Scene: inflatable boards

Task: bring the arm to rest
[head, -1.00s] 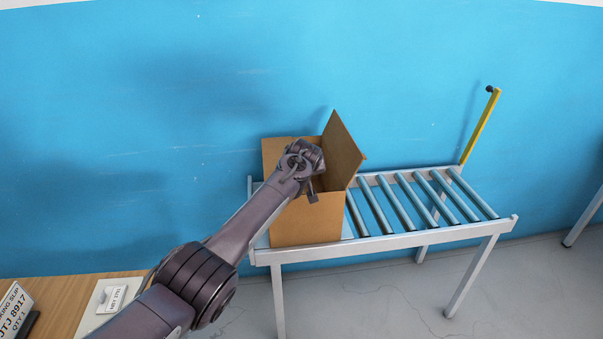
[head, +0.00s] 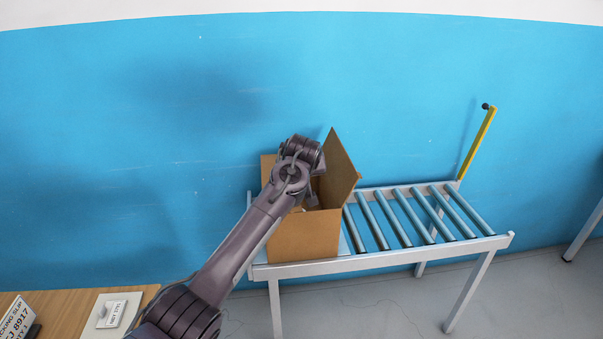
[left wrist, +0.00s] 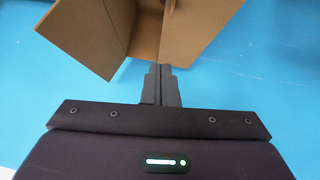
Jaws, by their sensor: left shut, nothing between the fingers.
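My left arm reaches in from the lower left in the head view. Its gripper (head: 313,192) is over the open cardboard box (head: 305,238), partly hidden by my wrist. In the left wrist view the two fingers (left wrist: 161,70) lie together, shut and empty, with the box (left wrist: 85,38) beyond their tips. The box stands on the left end of the roller conveyor with a flap raised. Something small shows inside it, too hidden to name. My right gripper is in neither view.
The roller conveyor (head: 480,244) has bare rollers right of the box and a yellow post (head: 477,143) at its far right. A wooden table (head: 62,308) at lower left holds a packing slip sign (head: 17,318) and a labelled white item (head: 112,313). A blue wall stands behind.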

